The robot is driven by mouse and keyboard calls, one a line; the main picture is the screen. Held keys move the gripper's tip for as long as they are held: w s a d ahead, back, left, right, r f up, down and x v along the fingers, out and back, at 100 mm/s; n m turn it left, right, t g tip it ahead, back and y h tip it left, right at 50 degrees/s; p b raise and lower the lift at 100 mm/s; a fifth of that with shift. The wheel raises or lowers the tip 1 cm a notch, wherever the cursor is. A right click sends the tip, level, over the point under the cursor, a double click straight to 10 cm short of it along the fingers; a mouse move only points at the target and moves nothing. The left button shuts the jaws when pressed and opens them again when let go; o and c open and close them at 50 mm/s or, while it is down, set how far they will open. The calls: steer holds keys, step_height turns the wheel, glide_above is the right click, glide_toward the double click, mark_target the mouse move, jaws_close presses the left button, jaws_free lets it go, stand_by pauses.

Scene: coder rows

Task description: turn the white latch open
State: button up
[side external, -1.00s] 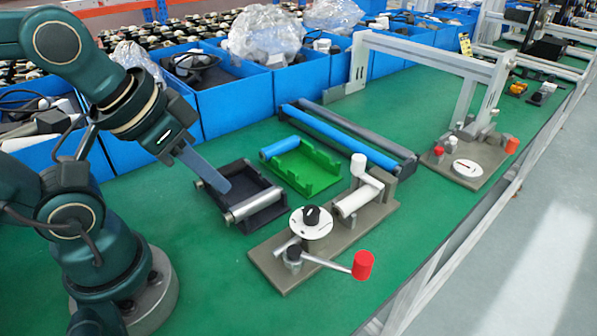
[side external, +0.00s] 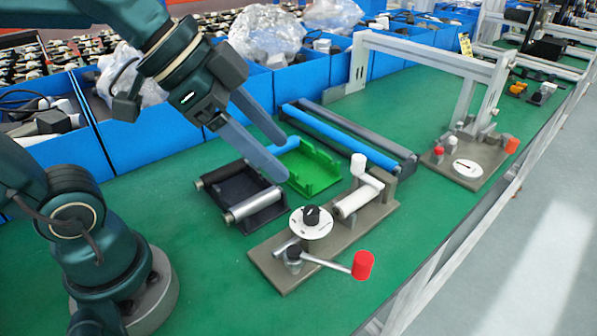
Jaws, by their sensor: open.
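The white latch (side external: 366,180) is on the far end of the near grey-brown base plate (side external: 275,268). It has a short upright knob, an angled arm and a white cylinder lying below. My gripper (side external: 281,158) is open and empty, with two long blue-grey fingers pointing down and right. The fingers hang above the black tray and green tray, left of the latch and apart from it.
The same plate carries a white dial with a black knob (side external: 311,216) and a red-tipped lever (side external: 362,265). A black tray with rollers (side external: 240,215) and a green tray (side external: 312,175) lie to the left. A second fixture (side external: 467,168) stands right. Blue bins (side external: 235,95) line the back.

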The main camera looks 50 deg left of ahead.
steer(key=w+d+r+m+h, duration=0.1)
steer(key=w+m+h, duration=0.1)
steer(key=w, duration=0.4)
steer(key=h, duration=0.1)
glide_toward(359, 157)
steer(key=shift+n, duration=0.4)
steer(key=x, duration=0.5)
steer(key=shift+d, duration=0.1)
steer(key=shift+x, duration=2.5)
jaws_close()
